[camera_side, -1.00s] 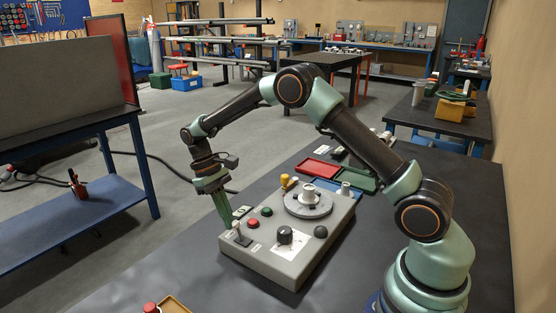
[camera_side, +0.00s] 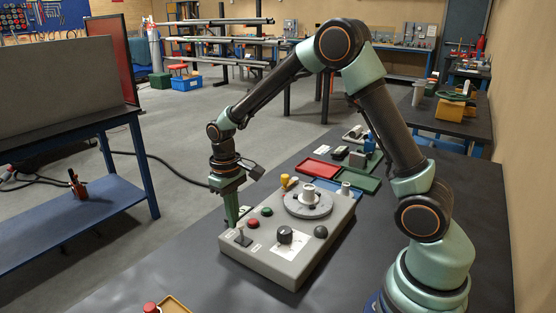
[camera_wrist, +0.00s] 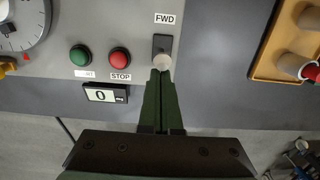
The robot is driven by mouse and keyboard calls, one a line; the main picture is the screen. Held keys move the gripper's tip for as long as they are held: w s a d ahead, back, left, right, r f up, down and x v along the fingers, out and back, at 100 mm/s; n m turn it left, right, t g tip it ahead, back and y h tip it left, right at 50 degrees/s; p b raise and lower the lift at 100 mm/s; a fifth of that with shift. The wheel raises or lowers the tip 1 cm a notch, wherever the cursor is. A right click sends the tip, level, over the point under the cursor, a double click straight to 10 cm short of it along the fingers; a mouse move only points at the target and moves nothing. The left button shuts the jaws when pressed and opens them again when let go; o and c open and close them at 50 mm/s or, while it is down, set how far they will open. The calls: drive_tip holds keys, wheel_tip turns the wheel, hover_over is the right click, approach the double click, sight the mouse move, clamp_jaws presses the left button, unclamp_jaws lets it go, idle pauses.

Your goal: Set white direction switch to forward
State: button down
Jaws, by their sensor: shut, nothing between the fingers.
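The white direction switch (camera_wrist: 162,62) is a round white knob on a dark plate, in the wrist view just ahead of my fingertips. The knob shows at the end of the plate away from the FWD label (camera_wrist: 165,18); I cannot tell its exact tilt. In the side view the switch (camera_side: 242,238) sits at the near left corner of the grey control box (camera_side: 290,266). My gripper (camera_wrist: 161,74) is shut and empty, its tips close by the knob; touching or apart is unclear. In the side view my gripper (camera_side: 232,224) points down at the box's left edge.
Beside the switch are a red STOP button (camera_wrist: 120,58) and a green button (camera_wrist: 80,56). A small display (camera_wrist: 104,94) stands by the box edge. An orange tray (camera_wrist: 284,45) lies apart.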

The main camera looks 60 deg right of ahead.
sight(240, 221)
drive_tip(key=shift+s+r+t, duration=0.25)
drive_tip(key=shift+s+t, duration=0.5)
drive_tip(key=shift+t, duration=0.25)
drive_tip(key=shift+s, duration=0.15)
drive_tip(key=shift+r, duration=0.8)
drive_tip(key=shift+s+r, duration=0.1)
drive_tip(key=shift+r, duration=0.2)
drive_tip(key=s+r, duration=0.3)
drive_tip(key=r, duration=0.6)
